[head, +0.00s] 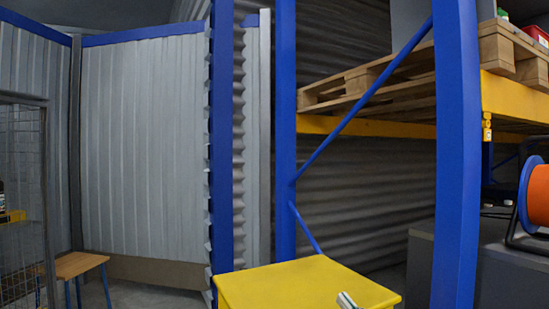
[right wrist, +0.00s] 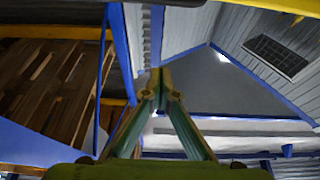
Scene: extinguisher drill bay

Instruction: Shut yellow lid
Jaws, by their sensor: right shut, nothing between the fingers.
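The yellow lid (head: 300,284) shows at the bottom of the head view as a flat, roughly level panel, with its lower part cut off by the frame. I cannot tell whether it is fully shut. A small metallic tip of my right gripper (head: 347,300) shows at the bottom edge, in front of the lid; whether it touches the lid is unclear. In the right wrist view the fingers of my right gripper (right wrist: 155,82) meet, shut and empty. A yellow edge (right wrist: 275,5) crosses the top right there. My left gripper is not in view.
A blue rack post (head: 456,150) stands right of the lid, and another blue post (head: 286,130) behind it. A wooden pallet (head: 380,82) lies on the rack. An orange reel (head: 537,195) is at the right. A wooden bench (head: 78,264) stands far left, with open floor nearby.

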